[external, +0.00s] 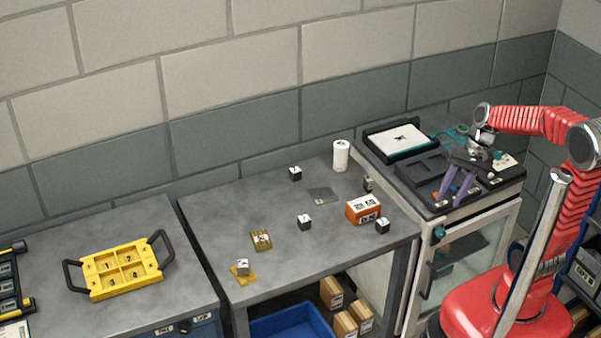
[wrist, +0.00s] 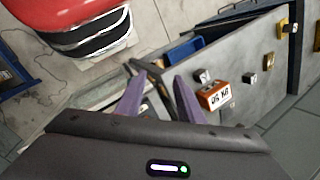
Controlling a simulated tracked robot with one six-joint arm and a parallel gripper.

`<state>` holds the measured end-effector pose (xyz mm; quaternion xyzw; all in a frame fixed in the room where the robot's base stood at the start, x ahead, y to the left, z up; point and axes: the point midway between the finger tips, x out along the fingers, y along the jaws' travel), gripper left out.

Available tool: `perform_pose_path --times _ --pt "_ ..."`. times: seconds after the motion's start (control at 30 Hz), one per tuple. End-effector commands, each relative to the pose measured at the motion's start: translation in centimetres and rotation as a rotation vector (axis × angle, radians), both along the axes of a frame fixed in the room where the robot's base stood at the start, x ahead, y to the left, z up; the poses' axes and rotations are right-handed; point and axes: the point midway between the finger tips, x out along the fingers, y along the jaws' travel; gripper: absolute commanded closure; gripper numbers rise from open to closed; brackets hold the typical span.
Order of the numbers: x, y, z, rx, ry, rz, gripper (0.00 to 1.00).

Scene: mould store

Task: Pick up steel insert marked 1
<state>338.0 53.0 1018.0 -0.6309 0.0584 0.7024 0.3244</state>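Several small dark cubes with pale, marked tops stand on the grey middle table: one at the back (external: 295,173), one in the middle (external: 304,222), one at the right front (external: 382,226) and one behind the orange box (external: 369,184). A paler cube (external: 243,267) sits on a yellow pad at the front left. The marks are too small to read, so I cannot tell which insert is 1. My gripper (external: 452,202), with purple fingers, is over the bench to the right of the table. In the wrist view its fingers (wrist: 159,78) are apart with nothing between them.
An orange box (external: 363,209), a brass block (external: 261,240), a grey plate (external: 321,195) and a white roll (external: 341,156) stand on the table. A yellow tray (external: 127,267) with numbered compartments is on the left bench. A blue bin (external: 290,322) is below. The table's centre is mostly clear.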

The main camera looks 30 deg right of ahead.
Motion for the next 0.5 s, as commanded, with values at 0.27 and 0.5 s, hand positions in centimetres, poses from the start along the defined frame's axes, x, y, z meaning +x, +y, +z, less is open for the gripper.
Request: perform_pose_path --times 0.27,0.5 --pt "2.2 1.5 -2.0 0.168 0.203 -0.162 0.66" --pt "4.5 2.5 -3.5 0.313 0.370 -0.302 0.66"
